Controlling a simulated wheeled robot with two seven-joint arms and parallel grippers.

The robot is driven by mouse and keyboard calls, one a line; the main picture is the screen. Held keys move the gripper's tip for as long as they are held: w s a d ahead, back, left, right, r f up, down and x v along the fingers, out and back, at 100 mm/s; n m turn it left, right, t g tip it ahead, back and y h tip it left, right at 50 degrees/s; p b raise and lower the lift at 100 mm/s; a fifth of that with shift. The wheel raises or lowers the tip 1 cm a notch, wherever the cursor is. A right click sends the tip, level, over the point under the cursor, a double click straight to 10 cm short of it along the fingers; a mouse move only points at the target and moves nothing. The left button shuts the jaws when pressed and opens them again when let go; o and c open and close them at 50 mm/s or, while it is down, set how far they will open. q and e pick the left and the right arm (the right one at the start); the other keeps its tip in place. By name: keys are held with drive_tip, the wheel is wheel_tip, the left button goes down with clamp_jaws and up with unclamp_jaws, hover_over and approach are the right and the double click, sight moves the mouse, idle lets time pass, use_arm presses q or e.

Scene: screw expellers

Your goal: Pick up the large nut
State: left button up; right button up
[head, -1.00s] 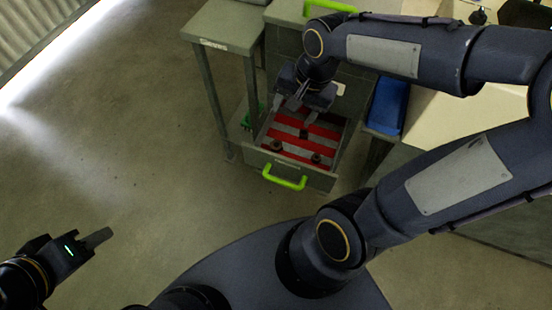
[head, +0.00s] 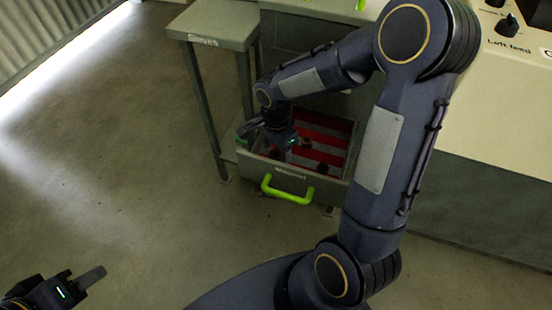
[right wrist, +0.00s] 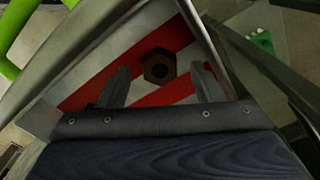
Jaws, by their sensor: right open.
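A brown hexagonal nut (right wrist: 158,66) with a dark round hole lies on the red-and-grey striped bottom of the open drawer (head: 328,188). In the right wrist view it shows between and beyond the two fingertips of my right gripper (right wrist: 160,72), which is open and empty. In the head view my right gripper (head: 266,132) is over the left part of the drawer, with a dark nut (head: 277,155) just below it, partly covered. Another dark part (head: 322,168) lies farther right in the drawer. My left gripper (head: 84,281) is at the lower left, away from the drawer; only one finger shows clearly.
The drawer has a green handle (head: 287,190) in front and raised walls close around my right gripper. A grey side table (head: 215,25) stands at the left of the cabinet. A beige machine (head: 485,110) is at the right. The floor at left is clear.

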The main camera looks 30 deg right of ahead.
drive_tip(key=shift+f, duration=0.65)
drive_tip(key=shift+r, duration=0.1)
drive_tip(key=c, duration=1.1)
drive_tip(key=shift+o, duration=0.2)
